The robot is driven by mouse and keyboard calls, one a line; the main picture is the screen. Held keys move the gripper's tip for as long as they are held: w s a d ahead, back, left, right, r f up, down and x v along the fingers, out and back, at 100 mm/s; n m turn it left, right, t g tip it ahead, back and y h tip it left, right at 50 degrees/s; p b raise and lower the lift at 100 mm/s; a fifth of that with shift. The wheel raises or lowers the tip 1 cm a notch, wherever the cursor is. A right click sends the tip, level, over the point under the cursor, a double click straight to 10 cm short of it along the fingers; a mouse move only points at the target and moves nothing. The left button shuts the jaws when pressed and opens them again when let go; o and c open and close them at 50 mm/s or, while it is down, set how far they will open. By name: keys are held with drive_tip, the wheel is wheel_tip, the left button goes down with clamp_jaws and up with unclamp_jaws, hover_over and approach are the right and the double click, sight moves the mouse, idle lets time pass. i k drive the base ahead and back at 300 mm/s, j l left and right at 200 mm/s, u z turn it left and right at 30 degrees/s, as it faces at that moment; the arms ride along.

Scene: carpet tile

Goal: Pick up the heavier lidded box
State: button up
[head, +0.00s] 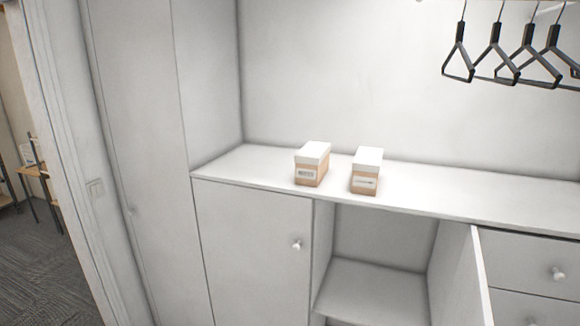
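Two small cardboard-brown boxes with white lids stand upright on a white counter (450,193). The left lidded box (312,165) has a label on its front and is turned slightly. The right lidded box (366,172) stands a short gap to its right, near the front edge, also with a front label. The label text is too small to read. Their looks do not show which is heavier. My gripper is not in the head view.
Several black hangers (497,66) hang at the upper right. Below the counter are a shut cupboard door (253,245), an open compartment (372,290) with its door (462,275) swung out, and drawers (535,265). The counter is clear on both sides of the boxes.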

sight(367, 163)
drive_tip(key=k+l, duration=0.1)
drive_tip(key=l, duration=0.2)
drive_tip(key=l+u, duration=0.1)
drive_tip(key=l, duration=0.2)
drive_tip(key=l+u, duration=0.1)
drive_tip(key=l, duration=0.3)
drive_tip(key=k+l, duration=0.15)
drive_tip(key=l, duration=0.2)
drive_tip(key=l+u, duration=0.15)
drive_tip(key=l, duration=0.2)
drive_tip(key=i+l, duration=0.1)
drive_tip(key=i+z, duration=0.05)
drive_tip(key=i, duration=0.05)
